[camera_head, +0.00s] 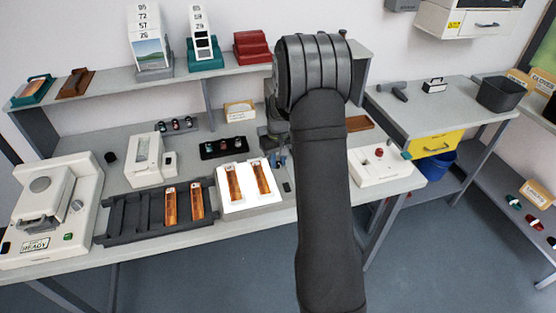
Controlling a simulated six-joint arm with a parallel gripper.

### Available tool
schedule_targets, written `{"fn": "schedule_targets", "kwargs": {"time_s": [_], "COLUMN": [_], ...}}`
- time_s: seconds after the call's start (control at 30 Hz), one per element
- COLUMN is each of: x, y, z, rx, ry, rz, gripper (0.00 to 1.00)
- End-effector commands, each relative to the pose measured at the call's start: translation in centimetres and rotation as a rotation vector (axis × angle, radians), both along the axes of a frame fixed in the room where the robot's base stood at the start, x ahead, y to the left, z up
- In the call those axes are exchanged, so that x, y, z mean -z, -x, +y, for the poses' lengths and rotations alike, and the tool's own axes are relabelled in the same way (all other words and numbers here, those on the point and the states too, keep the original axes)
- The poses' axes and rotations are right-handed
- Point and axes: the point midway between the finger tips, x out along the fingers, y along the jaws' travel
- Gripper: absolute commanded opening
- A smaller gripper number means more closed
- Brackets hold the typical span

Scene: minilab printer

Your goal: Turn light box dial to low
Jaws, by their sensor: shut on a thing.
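The light box (236,206) is a bright white panel near the front edge of the middle bench. Two orange-brown film strips, a left one (234,184) and a right one (262,178), lie on it. My gripper (278,160) points down at the light box's back right corner, below my dark arm. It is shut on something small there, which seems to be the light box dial. The dial itself is hidden by the gripper, so its setting cannot be read.
A dark slotted tray (135,216) with two more strips stands left of the light box. A white device with a red knob (379,152) is on the right. A black holder (222,148) lies behind the light box. A shelf (120,93) runs above the bench.

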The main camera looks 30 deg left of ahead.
Motion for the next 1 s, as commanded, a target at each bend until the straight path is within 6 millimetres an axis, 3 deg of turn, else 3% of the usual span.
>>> {"fn": "schedule_targets", "kwargs": {"time_s": [0.5,1.0], "x": [-0.13,-0.15], "y": [-0.09,-0.09], "z": [0.07,0.09], "rx": [-0.447,-0.632], "ry": [-0.001,-0.002], "rz": [-0.003,-0.004], "gripper": [0.0,0.0]}}
